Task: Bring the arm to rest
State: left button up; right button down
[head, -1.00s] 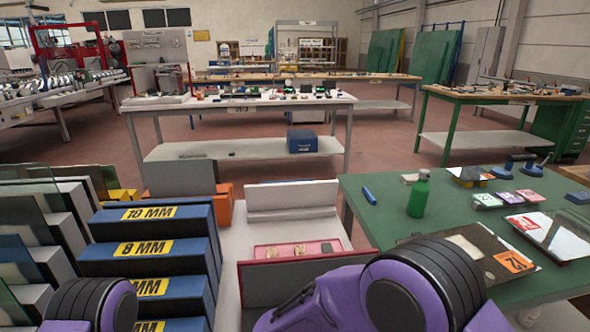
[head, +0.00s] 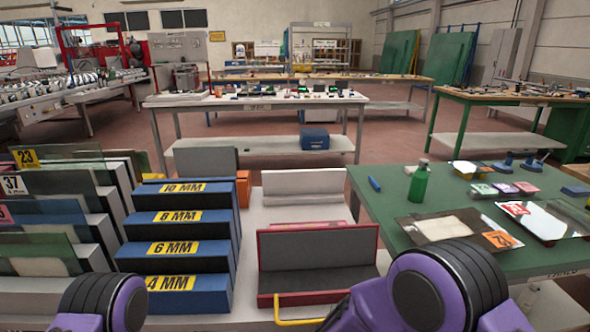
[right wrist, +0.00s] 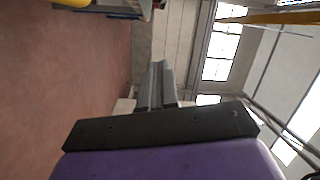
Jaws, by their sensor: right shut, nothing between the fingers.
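My right arm shows at the bottom right of the head view as purple and black links, and its gripper is outside that view. In the right wrist view my right gripper (right wrist: 158,85) is shut and its grey fingers lie together with nothing between them. They point out over open floor toward a wall with windows. A small part of my left arm shows at the bottom left of the head view. My left gripper is not in view.
A red-edged grey tray (head: 317,262) with a yellow handle stands in front of me. Blue stepped blocks (head: 180,250) with thickness labels and glass racks (head: 60,215) stand left. A green table (head: 400,185) with a green bottle (head: 419,182) and glass panes is at right.

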jog(key=s+d+f+n+t+y, duration=0.2)
jog(key=d+f+n+y, duration=0.15)
jog(key=f+n, duration=0.4)
jog(key=s+d+f+n+t+y, duration=0.25)
jog(key=f+n+y, duration=0.25)
jog(key=f+n, duration=0.25)
jog(key=s+d+f+n+g+y, duration=0.1)
jog(key=s+f+n+g+y, duration=0.1)
jog(key=s, duration=0.8)
jog(key=s+f+n+g+y, duration=0.3)
jog(key=s+f+n+g, duration=0.2)
jog(key=s, duration=0.6)
notch_tip(320, 180, down, 2)
jog(key=shift+d+f+y+p, duration=0.1)
jog(key=shift+d+y+p, duration=0.25)
jog(key=shift+d+p, duration=0.05)
